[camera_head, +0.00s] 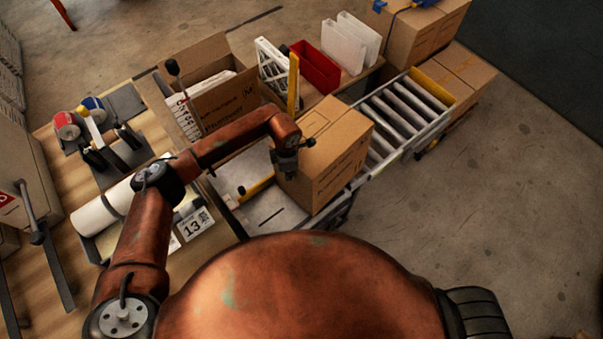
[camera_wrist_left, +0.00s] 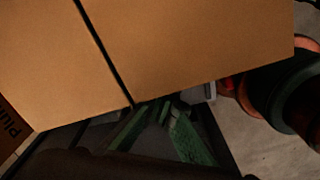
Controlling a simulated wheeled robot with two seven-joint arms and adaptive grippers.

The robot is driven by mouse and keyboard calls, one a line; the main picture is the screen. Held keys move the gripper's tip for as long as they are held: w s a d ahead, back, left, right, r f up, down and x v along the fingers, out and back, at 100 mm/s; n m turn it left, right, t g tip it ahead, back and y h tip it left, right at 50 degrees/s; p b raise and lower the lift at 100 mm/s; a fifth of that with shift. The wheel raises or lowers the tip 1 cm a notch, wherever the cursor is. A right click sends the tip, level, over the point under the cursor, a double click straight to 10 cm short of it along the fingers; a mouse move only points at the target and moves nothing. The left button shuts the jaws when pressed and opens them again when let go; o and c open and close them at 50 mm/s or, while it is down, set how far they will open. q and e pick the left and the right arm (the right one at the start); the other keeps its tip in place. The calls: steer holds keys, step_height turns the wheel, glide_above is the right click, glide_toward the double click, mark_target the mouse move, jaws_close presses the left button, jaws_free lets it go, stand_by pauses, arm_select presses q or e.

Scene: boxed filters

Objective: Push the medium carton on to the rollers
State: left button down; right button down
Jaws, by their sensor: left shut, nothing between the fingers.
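The closed brown carton (camera_head: 345,150), which I take as the medium one, stands upright at the near end of the rollers (camera_head: 402,112). Its top seam and side show in the left wrist view (camera_wrist_left: 190,45). My left gripper (camera_head: 288,168) is at the carton's left side, close against it; whether it touches is unclear. In the left wrist view its greenish fingers (camera_wrist_left: 165,112) come together at the carton's lower edge, shut and empty. The carton hides part of the near rollers. My right gripper is not in view.
An open carton (camera_head: 228,105) marked M, with white filters inside, stands left of the rollers. A red bin (camera_head: 316,68) and white panels (camera_head: 350,42) stand behind. More cartons (camera_head: 458,68) sit past the rollers' far end. Floor right of the rollers is clear.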

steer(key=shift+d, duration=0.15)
